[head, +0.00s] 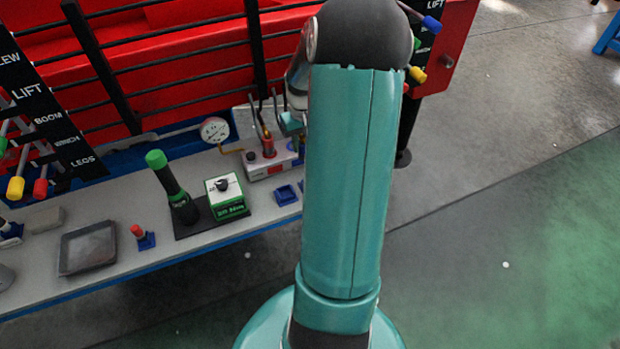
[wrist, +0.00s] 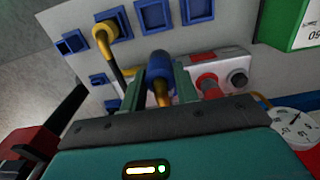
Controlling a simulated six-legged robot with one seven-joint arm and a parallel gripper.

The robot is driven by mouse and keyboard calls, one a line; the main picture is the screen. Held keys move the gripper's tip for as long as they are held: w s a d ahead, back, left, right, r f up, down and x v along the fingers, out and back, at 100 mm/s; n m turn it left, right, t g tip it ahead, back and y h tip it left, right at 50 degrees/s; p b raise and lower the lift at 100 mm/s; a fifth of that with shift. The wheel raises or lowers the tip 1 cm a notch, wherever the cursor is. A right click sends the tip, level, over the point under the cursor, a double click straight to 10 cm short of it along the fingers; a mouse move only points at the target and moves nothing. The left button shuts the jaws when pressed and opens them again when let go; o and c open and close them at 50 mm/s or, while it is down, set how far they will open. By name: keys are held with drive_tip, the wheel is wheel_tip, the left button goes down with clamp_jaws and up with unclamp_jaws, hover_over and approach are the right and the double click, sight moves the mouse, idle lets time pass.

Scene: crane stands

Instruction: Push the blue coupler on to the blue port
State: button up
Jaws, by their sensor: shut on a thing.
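My gripper (wrist: 158,82) is shut on the blue coupler (wrist: 158,60), which has a yellow hose end below it in the wrist view. The coupler is at the end of the pale manifold (wrist: 238,62), beside a red coupler (wrist: 206,83). The blue port is hidden behind the coupler and my fingers, so I cannot tell whether they touch. In the head view my gripper (head: 291,123) is above the right end of the manifold (head: 262,172), partly behind my arm.
A pressure gauge (head: 215,130) stands left of the manifold. A green-and-white box (head: 226,196), a green-topped lever (head: 171,187) and a blue holder (head: 286,195) are on the bench (head: 120,212). Red railed machinery (head: 180,60) rises behind. Upright hoses stand close to my gripper.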

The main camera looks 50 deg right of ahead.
drive_tip(key=w+d+r, duration=0.4)
drive_tip(key=w+r, duration=0.2)
drive_tip(key=w, duration=0.1)
drive_tip(key=f, duration=0.4)
drive_tip(key=shift+w+d+f, duration=0.15)
drive_tip(key=shift+w+f, duration=0.05)
drive_tip(key=shift+f, duration=0.55)
drive_tip(key=shift+f, duration=1.4)
drive_tip(key=o, duration=1.1)
drive_tip(key=shift+r, duration=2.45)
drive_tip(key=shift+r, duration=0.1)
